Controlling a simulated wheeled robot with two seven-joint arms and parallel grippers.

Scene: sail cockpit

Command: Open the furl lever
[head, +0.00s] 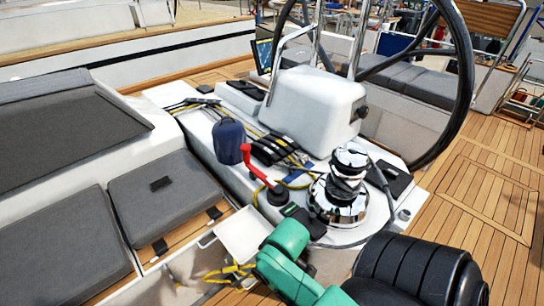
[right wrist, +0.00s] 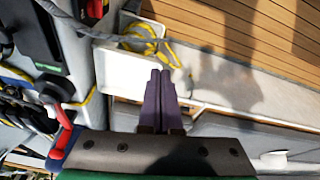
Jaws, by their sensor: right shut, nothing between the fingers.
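Black clutch levers (head: 270,150) sit in a row on the white console, with ropes running to them. A red crank-shaped handle (head: 255,168) rises from a black base beside them. I cannot tell for certain which is the furl lever. The red handle also shows at the left edge of the right wrist view (right wrist: 58,95). My right gripper (right wrist: 160,72) has its purple fingers together and empty, over the white tray-like step at the console's side. In the head view my green arm comes in at the bottom and the fingers cannot be made out. My left gripper is not in view.
A chrome winch (head: 338,195) stands right of the red handle. A blue rounded cover (head: 229,141) is at its left. The white step (head: 243,232) and yellow rope (right wrist: 145,35) lie low beside the console. Grey cushions (head: 165,195) are at left; teak deck (head: 480,200) is clear at right.

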